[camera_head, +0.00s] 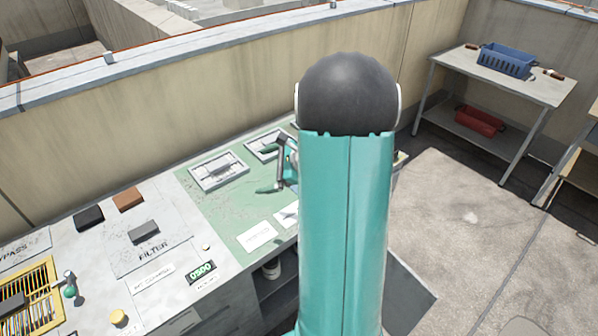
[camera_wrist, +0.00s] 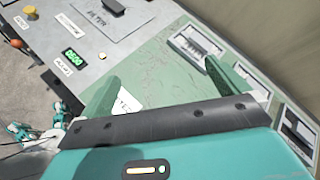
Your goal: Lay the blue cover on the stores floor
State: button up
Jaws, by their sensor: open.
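I cannot make out a blue cover in either view, and no floor is marked as the stores floor. The clear blue thing is a crate (camera_head: 505,60) on the side table at the back right. My gripper (camera_head: 274,166) is above the green mat (camera_head: 222,207) on the bench, partly hidden behind my arm. In the wrist view my gripper (camera_wrist: 163,86) has its two teal fingers spread wide apart with nothing between them. Framed panels (camera_head: 218,171) lie on the mat beyond the fingers, and a white card (camera_head: 257,236) lies nearer.
The bench's left part has a grey block (camera_head: 144,231) on a plate marked FILTER, a black block (camera_head: 89,217), a brown block (camera_head: 128,198) and a display (camera_head: 202,271). A red bin (camera_head: 479,121) sits on the side table's lower shelf. Pale floor (camera_head: 460,215) at right is clear.

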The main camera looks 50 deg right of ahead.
jog(key=s+d+f+m+t+h, duration=0.1)
jog(key=s+d+f+m+h, duration=0.1)
jog(key=d+f+m, duration=0.2)
jog(key=s+d+f+m+t+h, duration=0.1)
jog(key=s+d+f+m+h, duration=0.1)
jog(key=d, duration=0.8)
jog(key=s+d+f+m+h, duration=0.2)
jog(key=s+d+f+m, duration=0.1)
jog(key=d+f+m, duration=0.2)
jog(key=shift+s+d+f+m+t+h, duration=0.2)
jog(key=shift+d+f, duration=0.35)
jog(key=shift+f, duration=0.15)
jog(key=shift+s+d+f+m+t+h, duration=0.2)
jog(key=shift+d+f, duration=0.3)
jog(key=shift+f, duration=0.2)
jog(key=shift+w+d+f, duration=0.1)
jog(key=shift+d+f, duration=0.05)
jog(key=shift+f, duration=0.05)
jog(key=x, duration=0.8)
jog(key=shift+a+x, duration=0.15)
jog(key=shift+x, duration=1.2)
jog(key=shift+a+x, duration=0.1)
jog(key=shift+x, duration=1.2)
jog(key=shift+w+r, duration=0.1)
jog(key=c, duration=1.1)
jog(key=shift+r, duration=0.1)
